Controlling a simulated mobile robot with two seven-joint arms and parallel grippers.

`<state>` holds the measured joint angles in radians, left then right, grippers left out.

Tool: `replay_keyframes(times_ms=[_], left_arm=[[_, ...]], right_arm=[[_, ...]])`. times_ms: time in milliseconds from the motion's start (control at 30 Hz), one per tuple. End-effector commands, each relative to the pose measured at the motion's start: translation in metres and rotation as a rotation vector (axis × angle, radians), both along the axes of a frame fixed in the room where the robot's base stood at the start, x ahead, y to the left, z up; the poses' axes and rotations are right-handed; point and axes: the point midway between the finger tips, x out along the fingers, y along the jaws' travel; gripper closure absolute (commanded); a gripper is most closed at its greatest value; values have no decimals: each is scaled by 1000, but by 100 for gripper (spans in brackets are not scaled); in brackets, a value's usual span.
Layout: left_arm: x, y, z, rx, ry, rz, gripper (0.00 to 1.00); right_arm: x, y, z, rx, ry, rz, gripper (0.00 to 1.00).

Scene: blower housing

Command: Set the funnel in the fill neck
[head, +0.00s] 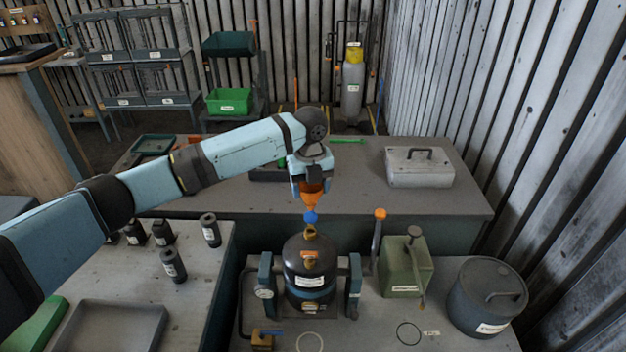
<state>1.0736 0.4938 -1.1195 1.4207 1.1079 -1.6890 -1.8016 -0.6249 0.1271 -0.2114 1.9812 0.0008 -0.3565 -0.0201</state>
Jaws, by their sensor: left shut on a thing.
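My left gripper (312,186) is shut on an orange funnel (312,201), its narrow end pointing down. A blue piece (310,217) shows right below the funnel; I cannot tell whether it is part of the funnel. The brass-coloured fill neck (310,232) is on top of a dark round housing (308,268), directly under the blue piece in the picture. I cannot tell whether the funnel touches the neck. The gripper partly hides the funnel's upper part. My right gripper is out of view.
Blue-grey posts flank the housing. A green can (405,268) and a dark lidded drum (487,298) stand to its right. An orange-topped rod (378,235) rises close by. A grey case (419,168) sits on the back table.

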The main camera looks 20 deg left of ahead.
Motion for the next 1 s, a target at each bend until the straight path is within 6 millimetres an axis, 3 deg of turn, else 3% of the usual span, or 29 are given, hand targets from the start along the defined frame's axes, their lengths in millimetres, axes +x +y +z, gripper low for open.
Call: replay_keyframes(times_ms=[967,1000], left_arm=[[0,1,-75,1,-1,2,52],[0,1,-68,1,-1,2,52]], right_arm=[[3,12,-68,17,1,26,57],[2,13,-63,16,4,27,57]])
